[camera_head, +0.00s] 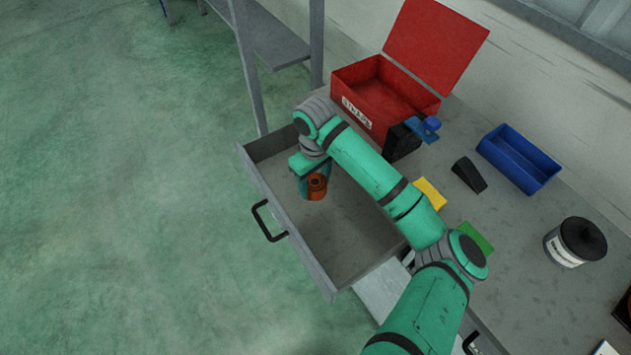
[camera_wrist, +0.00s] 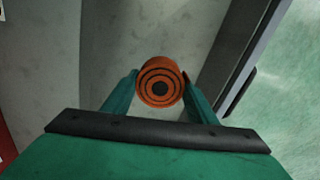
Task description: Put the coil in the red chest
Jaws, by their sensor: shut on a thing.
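The coil (camera_head: 317,184) is orange with dark rings and shows at my gripper (camera_head: 313,180), inside the open grey drawer (camera_head: 352,250). In the wrist view the coil (camera_wrist: 160,82) sits between the two green fingers of my gripper (camera_wrist: 160,90), which are shut on it. Whether the coil touches the drawer floor I cannot tell. The red chest (camera_head: 362,119) stands on the bench beyond the drawer, to the right of my gripper. Its lid is raised, and my arm hides none of its opening.
A black object with a blue part (camera_head: 424,129) stands right in front of the chest. A blue bin (camera_head: 518,160), a dark wedge (camera_head: 468,175), a yellow block (camera_head: 430,193) and a lidded tub (camera_head: 575,242) are on the bench. A grey shelf (camera_head: 270,40) stands behind the drawer.

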